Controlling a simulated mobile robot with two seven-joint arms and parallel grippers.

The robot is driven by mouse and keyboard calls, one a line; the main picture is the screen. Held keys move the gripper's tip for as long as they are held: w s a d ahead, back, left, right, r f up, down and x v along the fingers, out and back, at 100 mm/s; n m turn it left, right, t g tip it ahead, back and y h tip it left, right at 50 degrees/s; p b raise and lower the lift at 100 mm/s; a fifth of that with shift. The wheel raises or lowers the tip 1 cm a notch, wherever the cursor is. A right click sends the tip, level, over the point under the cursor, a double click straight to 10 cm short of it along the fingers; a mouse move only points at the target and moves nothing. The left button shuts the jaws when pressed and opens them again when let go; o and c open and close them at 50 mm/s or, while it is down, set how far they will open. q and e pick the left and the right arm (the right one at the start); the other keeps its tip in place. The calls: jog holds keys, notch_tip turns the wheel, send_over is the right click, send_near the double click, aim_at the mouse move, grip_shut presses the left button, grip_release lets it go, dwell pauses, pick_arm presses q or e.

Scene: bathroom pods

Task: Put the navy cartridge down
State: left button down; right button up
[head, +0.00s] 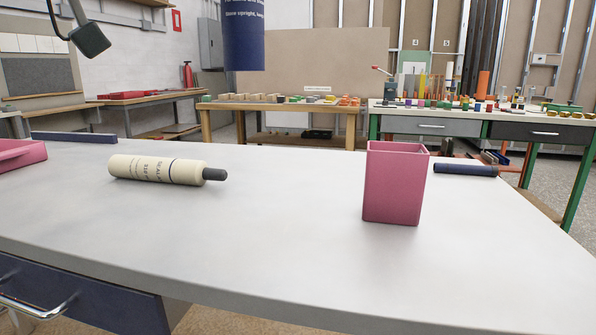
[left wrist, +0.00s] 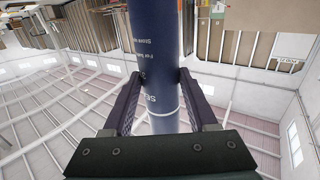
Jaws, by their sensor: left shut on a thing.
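The navy cartridge (head: 243,40) hangs upright in the air at the top of the head view, above and beyond the white table (head: 290,245) in the picture; its upper part is cut off. White print shows on it. In the left wrist view my left gripper (left wrist: 158,98) is shut on the navy cartridge (left wrist: 158,30), one dark finger on each side. My left gripper is outside the head view. My right gripper is in neither view.
A cream cartridge (head: 155,169) with a dark tip lies on the table's left. A pink square holder (head: 393,190) stands at the right, a dark rod (head: 465,170) behind it. A pink tray (head: 18,155) and dark bar (head: 73,137) are far left. The table's middle is clear.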

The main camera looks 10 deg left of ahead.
pick_arm(q)
notch_tip(320, 180, down, 20)
jog(key=b, duration=0.6)
jog(key=shift+a, duration=0.1)
jog(key=shift+f+b, duration=0.2)
jog(key=shift+b, duration=0.2)
jog(key=shift+c, duration=1)
grip_release()
jog(key=b+v, duration=0.1)
jog(key=v, duration=1.1)
jog(key=shift+r, duration=0.2)
